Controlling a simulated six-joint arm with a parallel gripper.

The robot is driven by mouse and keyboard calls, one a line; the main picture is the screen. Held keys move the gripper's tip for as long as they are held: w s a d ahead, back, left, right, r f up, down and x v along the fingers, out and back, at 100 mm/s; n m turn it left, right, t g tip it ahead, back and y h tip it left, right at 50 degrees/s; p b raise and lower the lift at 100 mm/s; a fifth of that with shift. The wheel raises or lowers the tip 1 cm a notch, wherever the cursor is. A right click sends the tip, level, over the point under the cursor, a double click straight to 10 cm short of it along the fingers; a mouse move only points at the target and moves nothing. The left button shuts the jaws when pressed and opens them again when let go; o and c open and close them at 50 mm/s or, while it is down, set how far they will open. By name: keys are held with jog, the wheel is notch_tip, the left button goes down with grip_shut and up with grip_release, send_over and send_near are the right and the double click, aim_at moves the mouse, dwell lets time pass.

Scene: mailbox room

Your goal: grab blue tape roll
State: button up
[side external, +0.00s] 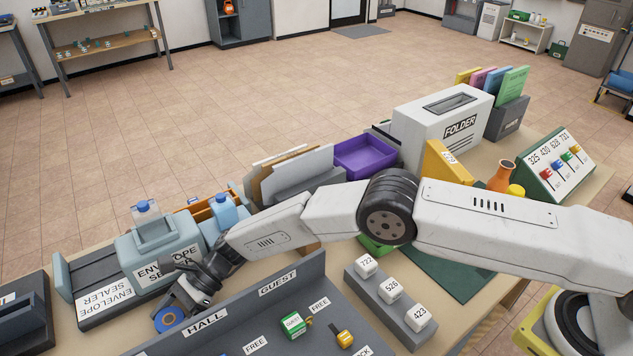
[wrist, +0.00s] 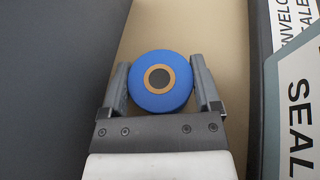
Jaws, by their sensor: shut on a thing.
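The blue tape roll (wrist: 178,93) has an orange-tan inner ring and a dark centre. In the wrist view it sits between the two fingers of my gripper (wrist: 162,90), which are shut on its left and right sides. In the side view the blue tape roll (side external: 169,319) is at the lower left, at the tip of my gripper (side external: 178,307). It is between the envelope sealer and the grey HALL panel. My gripper partly covers it there. I cannot tell whether the roll touches the table.
The envelope sealer (side external: 160,247) stands just behind my gripper. The grey panel labelled HALL and GUEST (side external: 240,303) rises close in front. A grey block with numbered white cubes (side external: 390,305) and a purple tray (side external: 365,157) lie further right. Bare tabletop (wrist: 178,30) shows beyond the roll.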

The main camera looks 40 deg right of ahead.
aim_at(169, 319)
jog(key=shift+r, duration=4.75)
